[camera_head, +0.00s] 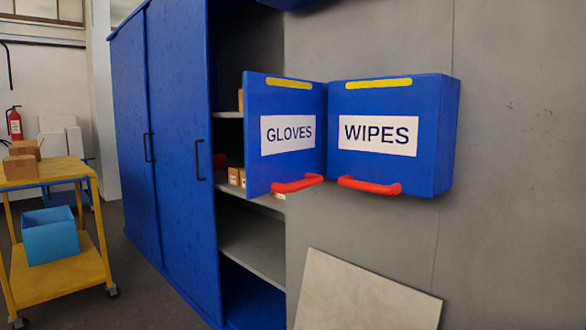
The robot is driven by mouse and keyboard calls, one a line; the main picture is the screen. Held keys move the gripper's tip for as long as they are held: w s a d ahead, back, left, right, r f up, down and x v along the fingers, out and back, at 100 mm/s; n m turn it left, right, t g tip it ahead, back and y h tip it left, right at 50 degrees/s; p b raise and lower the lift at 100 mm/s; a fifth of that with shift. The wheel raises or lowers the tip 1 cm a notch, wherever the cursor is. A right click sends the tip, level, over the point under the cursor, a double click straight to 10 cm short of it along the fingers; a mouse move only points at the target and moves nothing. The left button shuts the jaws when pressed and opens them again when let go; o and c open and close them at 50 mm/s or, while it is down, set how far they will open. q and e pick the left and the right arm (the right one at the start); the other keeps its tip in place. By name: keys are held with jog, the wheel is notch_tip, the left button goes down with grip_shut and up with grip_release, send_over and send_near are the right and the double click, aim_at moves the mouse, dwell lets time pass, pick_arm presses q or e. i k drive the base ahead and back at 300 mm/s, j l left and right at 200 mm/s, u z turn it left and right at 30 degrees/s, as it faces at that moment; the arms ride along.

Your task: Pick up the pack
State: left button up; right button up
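No thing marked as a pack can be picked out for sure. A blue panel labelled GLOVES (287,175) stands out at an angle from the wall, with a yellow strip on top and a red handle (297,184) below. To its right is a blue wall box labelled WIPES (430,135), its front closed, with a red handle (369,186). What lies behind the GLOVES panel is hidden, and the inside of the WIPES box cannot be seen. Neither of my grippers is in view.
A tall blue cabinet (178,125) stands left, partly open, with small cardboard boxes (234,176) on a grey shelf. A yellow cart (75,283) holds a blue bin (50,236) and a cardboard box (20,167). A pale board (365,297) leans against the wall below.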

aim_at(233, 171)
jog(key=i+j, duration=0.75)
jog(key=j, duration=0.2)
